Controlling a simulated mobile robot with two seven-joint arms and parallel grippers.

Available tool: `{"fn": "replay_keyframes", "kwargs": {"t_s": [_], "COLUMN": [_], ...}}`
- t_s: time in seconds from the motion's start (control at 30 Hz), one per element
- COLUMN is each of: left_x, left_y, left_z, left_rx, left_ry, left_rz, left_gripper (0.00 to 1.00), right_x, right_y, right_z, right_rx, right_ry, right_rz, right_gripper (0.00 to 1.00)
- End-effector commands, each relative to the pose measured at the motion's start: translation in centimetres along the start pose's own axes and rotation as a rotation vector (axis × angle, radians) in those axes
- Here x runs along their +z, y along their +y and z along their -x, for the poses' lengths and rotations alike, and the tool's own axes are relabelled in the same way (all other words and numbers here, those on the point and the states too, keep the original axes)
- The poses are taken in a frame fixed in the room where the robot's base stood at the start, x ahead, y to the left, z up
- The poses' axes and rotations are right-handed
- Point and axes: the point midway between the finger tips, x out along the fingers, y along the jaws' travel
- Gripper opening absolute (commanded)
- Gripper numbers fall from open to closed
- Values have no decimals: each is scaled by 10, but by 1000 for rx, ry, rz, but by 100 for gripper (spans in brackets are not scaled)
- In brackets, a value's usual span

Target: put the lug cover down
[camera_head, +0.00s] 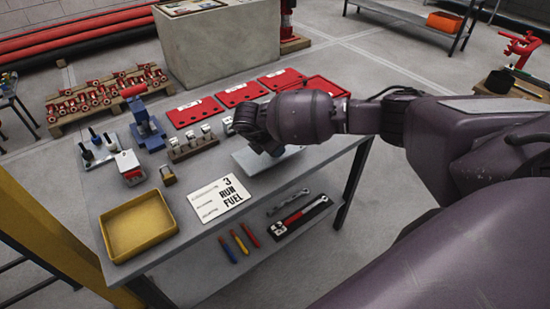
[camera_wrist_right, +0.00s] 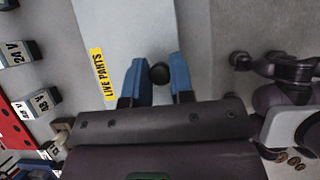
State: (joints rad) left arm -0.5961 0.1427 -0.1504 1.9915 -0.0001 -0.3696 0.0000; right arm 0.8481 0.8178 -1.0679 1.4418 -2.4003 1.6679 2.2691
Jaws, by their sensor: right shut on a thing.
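The lug cover (camera_head: 258,163) is a flat light grey plate near the right end of the table, partly hidden by my right arm. In the wrist view the cover (camera_wrist_right: 120,28) carries a yellow LIVE PARTS label (camera_wrist_right: 103,74) and a black knob (camera_wrist_right: 159,73). My right gripper (camera_wrist_right: 158,70) has its blue fingers on either side of the knob and is shut on it. In the head view the right gripper (camera_head: 274,150) is above the cover, mostly hidden by its wrist. I cannot tell whether the cover touches the table. My left gripper is not in view.
Red panels (camera_head: 240,94) lie behind.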

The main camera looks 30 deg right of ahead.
Motion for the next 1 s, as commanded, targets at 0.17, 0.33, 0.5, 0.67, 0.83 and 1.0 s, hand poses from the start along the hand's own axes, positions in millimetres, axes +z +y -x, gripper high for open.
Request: {"fn": "replay_keyframes", "kwargs": {"t_s": [0.17, 0.33, 0.5, 0.67, 0.83, 1.0], "left_x": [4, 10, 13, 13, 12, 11], "left_y": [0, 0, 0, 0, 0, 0], "left_z": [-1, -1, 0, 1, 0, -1], "left_rx": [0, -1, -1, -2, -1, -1], "left_ry": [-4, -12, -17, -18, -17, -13], "left_rz": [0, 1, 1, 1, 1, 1], "left_gripper": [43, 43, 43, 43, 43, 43], "right_x": [-10, -20, -21, -21, -21, -21], "right_y": [-1, -1, 0, -1, -1, 0], "right_z": [-16, -35, -36, -36, -36, -35], "right_rx": [-3, -2, 0, 0, 0, 0], "right_ry": [0, -1, 1, 0, 0, 0], "right_rz": [1, 1, 1, 1, 1, 1], "right_gripper": [0, 0, 0, 37, 48, 48]}}
